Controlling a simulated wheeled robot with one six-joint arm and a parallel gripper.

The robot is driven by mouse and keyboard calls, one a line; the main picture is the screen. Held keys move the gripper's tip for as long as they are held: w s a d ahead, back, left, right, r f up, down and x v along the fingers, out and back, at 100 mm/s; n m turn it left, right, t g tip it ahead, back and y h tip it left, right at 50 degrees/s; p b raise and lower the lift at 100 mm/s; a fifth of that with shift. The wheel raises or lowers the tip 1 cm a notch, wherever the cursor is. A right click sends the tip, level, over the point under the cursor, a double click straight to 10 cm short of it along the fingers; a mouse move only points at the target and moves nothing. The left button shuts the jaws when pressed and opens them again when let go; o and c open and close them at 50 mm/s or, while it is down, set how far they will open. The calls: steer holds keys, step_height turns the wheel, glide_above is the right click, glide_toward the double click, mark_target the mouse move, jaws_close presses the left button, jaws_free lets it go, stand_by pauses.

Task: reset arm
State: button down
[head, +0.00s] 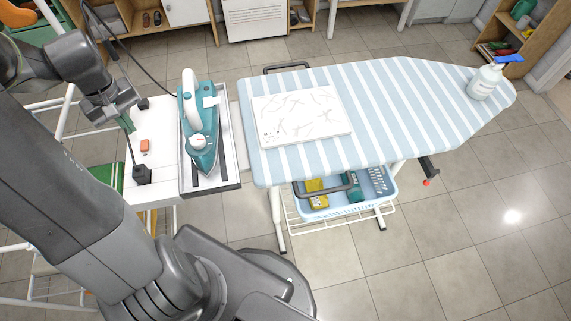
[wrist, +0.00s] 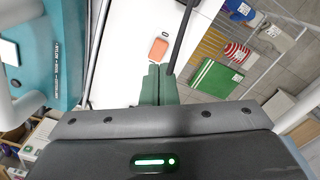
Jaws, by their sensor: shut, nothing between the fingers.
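My arm reaches in from the left in the head view, and my gripper (head: 129,124) hangs over the white side shelf left of the iron. In the wrist view my gripper (wrist: 158,70) shows its two green fingers closed together, with nothing between them.
A teal iron (head: 203,151) stands on its tray (head: 222,187) right of my gripper. The striped ironing board (head: 385,95) holds a white patterned panel (head: 301,115) and a pump bottle (head: 484,82). A blue basket (head: 378,195) sits underneath. White drying-rack rails are at the left. Tiled floor is open at right.

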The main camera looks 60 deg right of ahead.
mark_target(144, 147)
stand_by(0.4)
step_height(144, 147, down, 7)
steer(key=b, duration=0.5)
steer(key=shift+b, duration=0.3)
steer(key=shift+r, duration=0.25)
